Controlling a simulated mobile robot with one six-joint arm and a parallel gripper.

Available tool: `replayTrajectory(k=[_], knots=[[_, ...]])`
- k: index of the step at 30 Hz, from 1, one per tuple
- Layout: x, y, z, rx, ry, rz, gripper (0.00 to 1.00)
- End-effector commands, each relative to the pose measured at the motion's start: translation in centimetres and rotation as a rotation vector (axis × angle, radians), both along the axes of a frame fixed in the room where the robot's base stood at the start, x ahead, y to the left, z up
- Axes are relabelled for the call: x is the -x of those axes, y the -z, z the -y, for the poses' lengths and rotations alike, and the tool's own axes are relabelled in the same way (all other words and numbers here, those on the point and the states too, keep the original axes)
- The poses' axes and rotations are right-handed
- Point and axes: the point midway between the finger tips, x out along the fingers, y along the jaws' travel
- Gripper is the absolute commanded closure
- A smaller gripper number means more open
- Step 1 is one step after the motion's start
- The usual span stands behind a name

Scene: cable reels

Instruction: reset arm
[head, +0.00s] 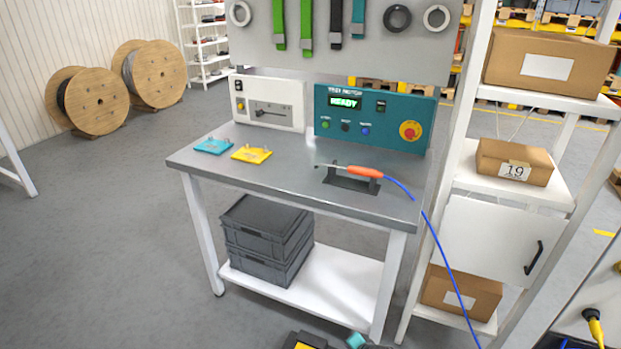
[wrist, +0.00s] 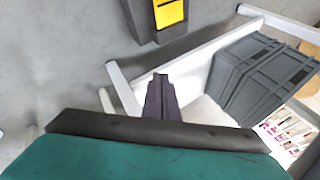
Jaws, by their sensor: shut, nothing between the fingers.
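My gripper (wrist: 162,95) shows in the wrist view as two dark fingers pressed together, with nothing between them. It is near the white frame and lower shelf of the workbench (head: 290,178). In the head view the gripper itself cannot be made out; only a small teal and dark piece shows at the bottom edge. The grey crates (head: 265,240) on the bench's lower shelf also appear at the right of the wrist view (wrist: 262,75), apart from the fingers.
On the bench are a teal tester (head: 375,118) reading READY, a white device (head: 268,101), teal and yellow (head: 252,154) pieces, and an orange-handled probe (head: 364,172) on a blue cable hanging off the right. A shelf with boxes (head: 514,162) stands right. Floor at left is clear, before wooden reels (head: 92,102).

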Motion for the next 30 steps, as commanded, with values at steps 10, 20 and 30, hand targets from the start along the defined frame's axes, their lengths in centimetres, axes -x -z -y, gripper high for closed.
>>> replayTrajectory(k=[10,20,30], knots=[[13.7,2.5,-4.4,0.106,-0.476,-0.322,1.00],[25.4,1.7,-0.6,0.224,-0.784,-0.682,1.00],[31.1,-0.4,2.4,0.253,-0.908,-0.931,1.00]])
